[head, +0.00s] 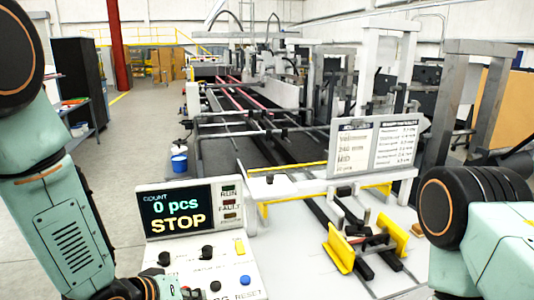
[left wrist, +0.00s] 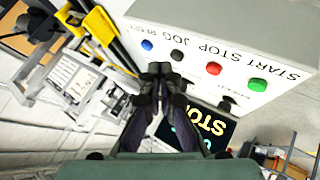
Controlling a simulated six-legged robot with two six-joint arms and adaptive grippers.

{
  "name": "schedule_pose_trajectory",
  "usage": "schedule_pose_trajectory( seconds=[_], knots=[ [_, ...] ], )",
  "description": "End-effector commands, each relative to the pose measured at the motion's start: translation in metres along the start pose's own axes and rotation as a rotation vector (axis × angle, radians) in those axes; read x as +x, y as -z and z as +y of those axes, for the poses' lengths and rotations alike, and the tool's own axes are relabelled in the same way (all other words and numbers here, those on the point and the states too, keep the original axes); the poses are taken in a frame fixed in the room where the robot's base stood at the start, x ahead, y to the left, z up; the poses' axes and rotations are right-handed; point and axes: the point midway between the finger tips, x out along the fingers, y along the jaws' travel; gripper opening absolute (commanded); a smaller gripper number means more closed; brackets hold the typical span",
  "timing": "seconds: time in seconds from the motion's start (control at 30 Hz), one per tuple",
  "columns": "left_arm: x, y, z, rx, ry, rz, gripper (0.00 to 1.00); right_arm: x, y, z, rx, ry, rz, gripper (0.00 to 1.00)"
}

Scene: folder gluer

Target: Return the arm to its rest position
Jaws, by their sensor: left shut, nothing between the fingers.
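My left arm comes in at the left of the head view, and its wrist (head: 135,289) is low beside the control panel (head: 228,270). In the left wrist view my left gripper (left wrist: 166,72) is shut and empty, with its fingers in front of the panel (left wrist: 238,30). That view cannot tell me whether they touch it. The panel carries a blue button (left wrist: 147,44), a black one (left wrist: 177,55), a red one (left wrist: 214,68) and a green one (left wrist: 258,85). Its display (head: 180,212) reads 0 pcs and STOP. My right arm shows at the right, with its gripper out of view.
The folder gluer (head: 255,130) runs back through the middle. Yellow guides (head: 340,250) stand on its near bed, and a white sign board (head: 375,148) stands above. A shelf (head: 78,120) stands left, with open floor between.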

Motion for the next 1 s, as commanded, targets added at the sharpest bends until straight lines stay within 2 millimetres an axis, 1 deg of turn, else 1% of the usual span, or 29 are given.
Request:
schedule_pose_trajectory(
  seconds=[0.1, 0.23, 0.27, 0.37, 0.57, 0.67, 0.7, 0.77, 0.8, 0.87, 0.9, 0.97, 1.0],
  knots=[
    [0.001, 0.001, -0.001, 0.074, 0.005, 0.003, 0.0, 0.0, 0.0, 0.0, 0.0, 0.0, 0.0, 0.4],
    [0.0, 0.001, -0.007, 0.145, 0.038, 0.014, 0.0, 0.0, 0.0, 0.0, 0.001, 0.0, 0.0, 0.4],
    [0.0, 0.001, -0.009, 0.158, 0.048, 0.016, 0.0, 0.0, 0.0, 0.0, 0.001, 0.0, 0.0, 0.4],
    [0.002, -0.008, -0.022, 0.201, 0.088, 0.012, 0.0, 0.005, 0.0, 0.0, 0.001, 0.0, 0.0, 0.4],
    [0.02, -0.064, -0.073, 0.253, 0.191, -0.06, 0.0, 0.034, 0.0, 0.0, 0.001, 0.0, 0.0, 0.4],
    [0.029, -0.101, -0.102, 0.267, 0.243, -0.113, 0.0, 0.052, 0.0, 0.0, 0.001, 0.0, 0.0, 0.4],
    [0.033, -0.119, -0.115, 0.27, 0.266, -0.141, 0.0, 0.061, 0.0, 0.001, 0.001, 0.0, 0.0, 0.4],
    [0.038, -0.145, -0.134, 0.275, 0.298, -0.184, 0.0, 0.074, 0.0, 0.001, 0.001, 0.0, 0.0, 0.4],
    [0.042, -0.164, -0.147, 0.275, 0.319, -0.213, 0.0, 0.083, 0.0, 0.001, 0.001, 0.0, 0.0, 0.4],
    [0.045, -0.192, -0.166, 0.273, 0.349, -0.259, 0.0, 0.096, 0.0, 0.001, 0.0, 0.0, -0.001, 0.4],
    [0.047, -0.21, -0.178, 0.272, 0.369, -0.29, 0.0, 0.105, 0.0, 0.001, 0.0, 0.0, -0.001, 0.4],
    [0.049, -0.237, -0.194, 0.265, 0.396, -0.335, 0.0, 0.117, 0.0, 0.001, 0.001, 0.0, 0.0, 0.4],
    [0.05, -0.255, -0.205, 0.26, 0.412, -0.365, 0.0, 0.126, 0.0, 0.001, 0.001, 0.0, 0.0, 0.4]
  ],
)
